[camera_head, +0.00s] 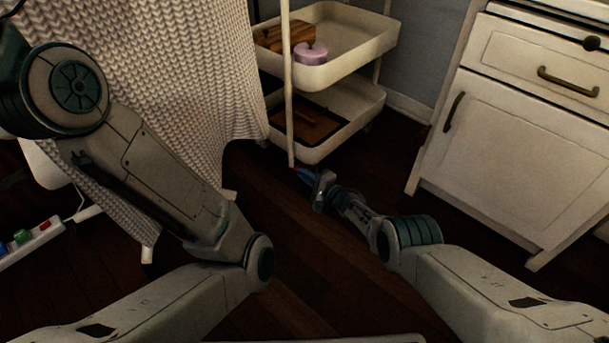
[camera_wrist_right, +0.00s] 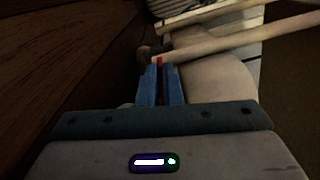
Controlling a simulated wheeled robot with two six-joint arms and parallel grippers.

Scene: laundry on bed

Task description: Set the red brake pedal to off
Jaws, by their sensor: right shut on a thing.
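The white trolley (camera_head: 345,70) stands at the top middle of the head view, with a thin upright post at its near corner. My right gripper (camera_head: 304,174) is low at the foot of that post. In the right wrist view its blue fingers (camera_wrist_right: 160,83) are closed together on the red brake pedal (camera_wrist_right: 159,60), of which only a small red part shows at and between the fingertips. The pedal's on or off position cannot be made out. My left gripper is out of view; only its arm links show.
The trolley holds a wooden block (camera_head: 285,36) and a pink lidded pot (camera_head: 311,53) on top, and a brown board (camera_head: 305,126) below. A white cabinet (camera_head: 510,130) stands right. A knitted cloth (camera_head: 190,70) hangs left. A power strip (camera_head: 28,243) lies far left.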

